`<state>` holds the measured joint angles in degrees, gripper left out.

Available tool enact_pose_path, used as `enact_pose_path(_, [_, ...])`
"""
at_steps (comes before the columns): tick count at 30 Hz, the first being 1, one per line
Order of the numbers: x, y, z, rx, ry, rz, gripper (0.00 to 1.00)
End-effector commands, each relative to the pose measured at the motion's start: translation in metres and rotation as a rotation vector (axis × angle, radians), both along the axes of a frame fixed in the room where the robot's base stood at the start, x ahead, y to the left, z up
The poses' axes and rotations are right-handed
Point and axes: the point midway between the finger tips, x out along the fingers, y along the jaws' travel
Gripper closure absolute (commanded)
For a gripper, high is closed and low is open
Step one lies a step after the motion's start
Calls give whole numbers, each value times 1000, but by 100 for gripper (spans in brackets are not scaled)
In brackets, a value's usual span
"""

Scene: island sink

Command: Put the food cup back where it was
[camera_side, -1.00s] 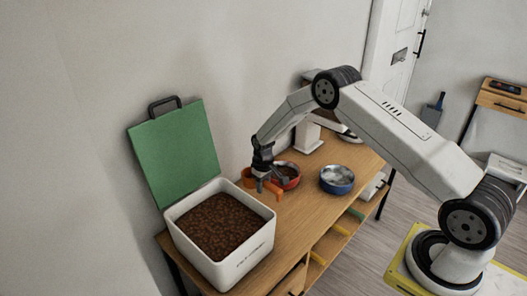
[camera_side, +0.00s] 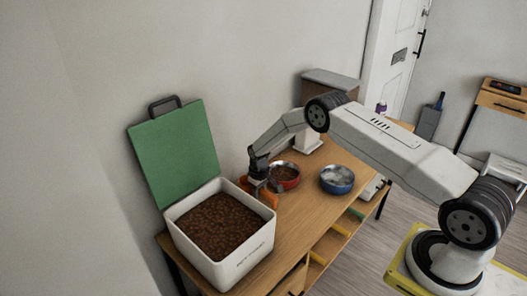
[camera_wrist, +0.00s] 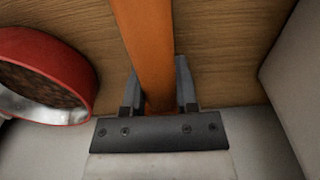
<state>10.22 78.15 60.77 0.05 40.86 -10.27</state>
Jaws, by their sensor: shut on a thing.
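The food cup is orange; in the side view its orange part (camera_side: 271,199) shows just beside the food bin's right rim, partly covered by my gripper. My gripper (camera_side: 262,187) points down over the table between the bin and the red bowl. In the wrist view my gripper (camera_wrist: 160,85) is shut on the cup's long orange handle (camera_wrist: 150,40), one finger on each side. The cup's bowl end is not clear in either view. The white bin (camera_side: 245,262) is full of brown kibble, and its green lid (camera_side: 175,150) stands open.
A red bowl (camera_side: 297,181) with brown food stands right of my gripper; its red rim also shows at left in the wrist view (camera_wrist: 75,65). A blue bowl (camera_side: 337,186) stands farther right. The wooden tabletop (camera_side: 310,215) is clear in front of the bowls.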

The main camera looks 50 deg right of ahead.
Motion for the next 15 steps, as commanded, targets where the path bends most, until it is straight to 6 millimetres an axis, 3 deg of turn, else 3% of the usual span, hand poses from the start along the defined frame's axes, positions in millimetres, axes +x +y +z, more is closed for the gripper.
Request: enact_pose_path(15, [0,0,-10,0,-1,0,100])
